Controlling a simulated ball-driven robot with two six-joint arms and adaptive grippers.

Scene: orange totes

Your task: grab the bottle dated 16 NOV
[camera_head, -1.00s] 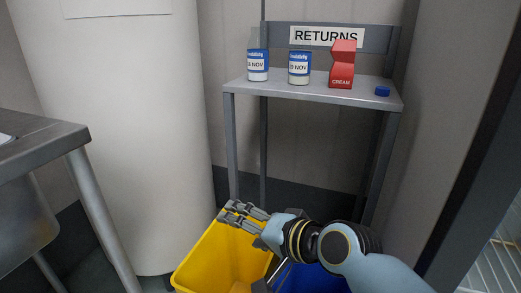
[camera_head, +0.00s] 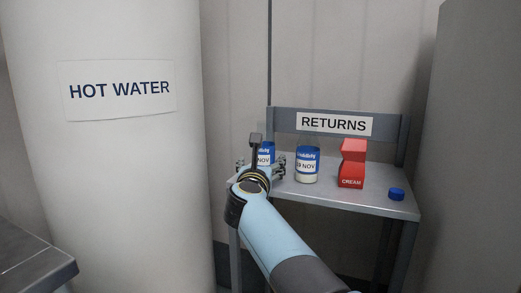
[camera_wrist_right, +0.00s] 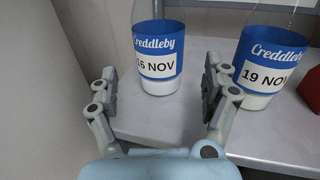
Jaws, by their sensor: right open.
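The bottle dated 16 NOV (camera_wrist_right: 157,62) stands upright on the returns shelf, with a blue label and a little white content at its base. In the head view this bottle (camera_head: 266,152) is at the shelf's left end, partly hidden by my right gripper. My right gripper (camera_wrist_right: 160,88) is open, its fingers to either side of the bottle's lower part in the wrist view and nearer the camera; I cannot tell whether they touch it. In the head view my right gripper (camera_head: 262,165) is at the shelf's left end. My left gripper is not in view.
A similar bottle dated 19 NOV (camera_head: 307,165) stands just right, close to the right finger in the wrist view. A red cream carton (camera_head: 352,164) and a blue cap (camera_head: 397,194) are further right on the shelf (camera_head: 375,203). A white hot water tank (camera_head: 110,180) stands left.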

